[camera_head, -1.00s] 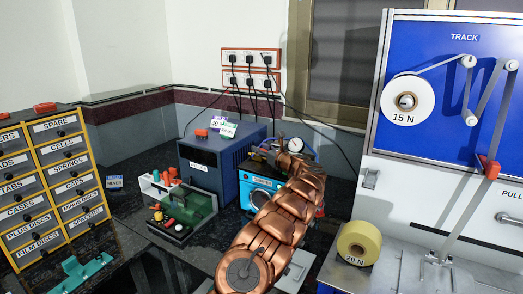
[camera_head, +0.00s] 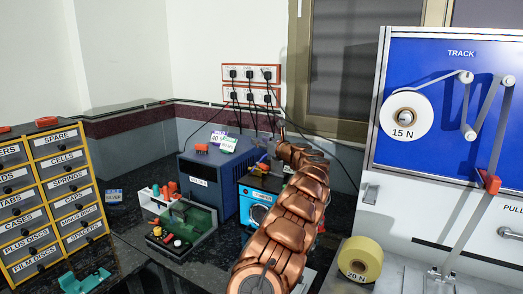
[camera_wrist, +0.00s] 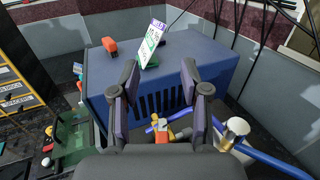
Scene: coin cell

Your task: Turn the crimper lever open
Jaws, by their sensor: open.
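The light-blue-fronted machine (camera_head: 259,198), which I take for the crimper, stands on the dark bench behind my copper arm, which hides much of it. In the wrist view my gripper (camera_wrist: 158,92) is open and empty, its two dark fingers spread in front of the vented blue box. Below and between the fingers is a small orange-and-yellow part (camera_wrist: 163,132) beside a blue piece. A blue bar (camera_wrist: 268,158) runs to the lower right near a pale round knob (camera_wrist: 236,127). I cannot tell which of these is the lever. I see no contact with the fingers.
The larger blue box (camera_head: 199,180) carries an orange block and a small card. A green fixture (camera_head: 186,225) stands to its left. The drawer cabinet (camera_head: 50,200) is at far left. At right are a yellow roll (camera_head: 360,260) and the blue track panel (camera_head: 450,120). Cables hang behind.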

